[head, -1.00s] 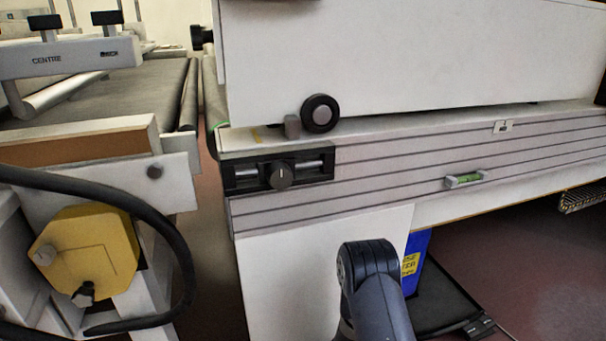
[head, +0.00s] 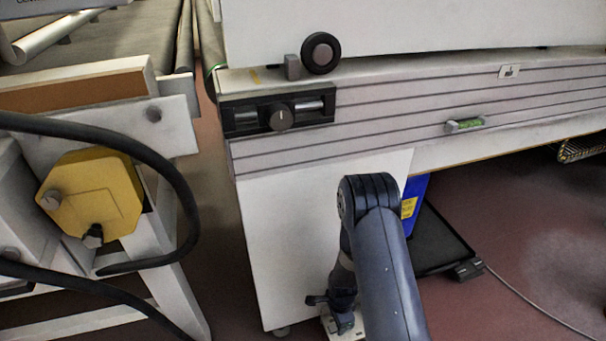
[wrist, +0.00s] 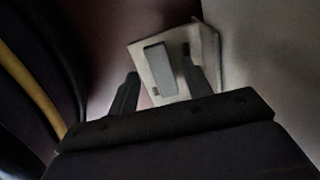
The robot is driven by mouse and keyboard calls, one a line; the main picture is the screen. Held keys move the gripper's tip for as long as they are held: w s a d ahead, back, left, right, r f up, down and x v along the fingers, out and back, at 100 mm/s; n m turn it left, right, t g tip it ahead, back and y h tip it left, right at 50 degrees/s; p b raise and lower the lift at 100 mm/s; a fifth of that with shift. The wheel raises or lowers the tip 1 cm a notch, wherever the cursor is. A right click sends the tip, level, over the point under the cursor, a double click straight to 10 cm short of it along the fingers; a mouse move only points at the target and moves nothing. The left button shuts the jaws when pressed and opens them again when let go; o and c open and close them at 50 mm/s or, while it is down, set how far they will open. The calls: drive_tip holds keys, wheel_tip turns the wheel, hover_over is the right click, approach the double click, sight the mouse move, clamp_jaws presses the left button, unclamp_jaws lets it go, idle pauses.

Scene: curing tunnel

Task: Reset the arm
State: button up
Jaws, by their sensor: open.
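My arm (head: 378,245) reaches up and bends over in front of the machine's white panel in the head view, and its wrist end hangs low behind the forearm. My gripper (wrist: 162,70) shows in the wrist view with its two dark fingers apart. A pale plate with a raised grey block (wrist: 158,68) lies just beyond the fingers, overlapping the right one. I cannot tell whether they touch. In the head view a pale piece (head: 345,327) shows low beside my wrist, partly hidden by my arm.
The white machine (head: 300,225) with a black knob unit (head: 279,116) stands close in front. At left are a yellow box (head: 92,197) and a looping black hose (head: 180,190). A blue container (head: 415,195) and black tray (head: 440,245) sit right of my arm. Reddish floor is open at right.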

wheel_tip(320, 180, down, 3)
drive_tip(key=shift+r+b, duration=0.2)
drive_tip(key=shift+b, duration=0.2)
drive_tip(key=shift+s+r+n+p, duration=0.2)
drive_tip(key=shift+n+p, duration=0.2)
drive_tip(key=shift+n, duration=0.2)
drive_tip(key=shift+s+d+n, duration=0.2)
drive_tip(key=shift+s+n, duration=0.05)
drive_tip(key=shift+n, duration=0.35)
